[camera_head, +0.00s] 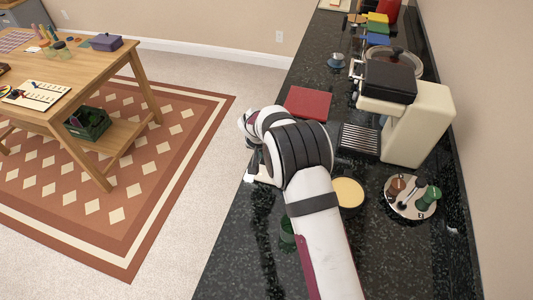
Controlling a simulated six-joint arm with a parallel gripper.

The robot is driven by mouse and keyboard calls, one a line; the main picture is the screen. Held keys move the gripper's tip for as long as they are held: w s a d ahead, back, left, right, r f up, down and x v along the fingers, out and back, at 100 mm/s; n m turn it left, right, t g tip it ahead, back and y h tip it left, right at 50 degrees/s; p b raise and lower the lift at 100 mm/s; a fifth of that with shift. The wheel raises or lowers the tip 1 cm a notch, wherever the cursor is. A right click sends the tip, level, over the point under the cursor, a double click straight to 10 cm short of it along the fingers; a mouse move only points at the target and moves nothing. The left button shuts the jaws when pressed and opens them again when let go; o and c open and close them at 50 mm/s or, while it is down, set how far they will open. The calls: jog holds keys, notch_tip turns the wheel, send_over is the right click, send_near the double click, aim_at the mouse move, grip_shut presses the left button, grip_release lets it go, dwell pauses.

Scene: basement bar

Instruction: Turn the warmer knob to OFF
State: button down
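A cream and black machine (421,125), which looks like a coffee maker, stands on the dark counter at the right. A dark ribbed plate (360,140) lies at its front left foot. I cannot make out a warmer knob or any OFF marking; the machine's front is small and partly turned away. My white and black arm reaches up from the bottom. Its end, my gripper (255,170), appears to hang low at the counter's left edge, left of the machine and apart from it. My arm covers most of it, and its fingers cannot be made out.
A red block or mat (308,103) lies beyond my arm. A yellow-topped round container (347,192), a round tray (397,207) with small items and a green cup (287,232) are close to the arm. A wooden table (70,75) stands across the floor at left.

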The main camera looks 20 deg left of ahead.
jog(key=n+y, duration=0.1)
jog(key=n, duration=0.3)
jog(key=shift+d+y, duration=0.15)
jog(key=shift+y, duration=0.25)
jog(key=n, duration=0.2)
jog(key=n+g+y, duration=0.1)
jog(key=n, duration=0.1)
jog(key=shift+w+d, duration=0.15)
jog(key=n+g+y, duration=0.1)
jog(key=n, duration=0.2)
jog(key=shift+n, duration=0.3)
jog(key=shift+w+n+g+y, duration=0.15)
jog(key=shift+n+g, duration=0.2)
jog(key=shift+n, duration=0.65)
jog(key=shift+n+g+y, duration=0.15)
jog(key=shift+n+g, duration=0.2)
jog(key=shift+n, duration=0.65)
jog(key=shift+d, duration=0.1)
jog(key=c, duration=0.7)
grip_release()
jog(key=shift+c, duration=0.2)
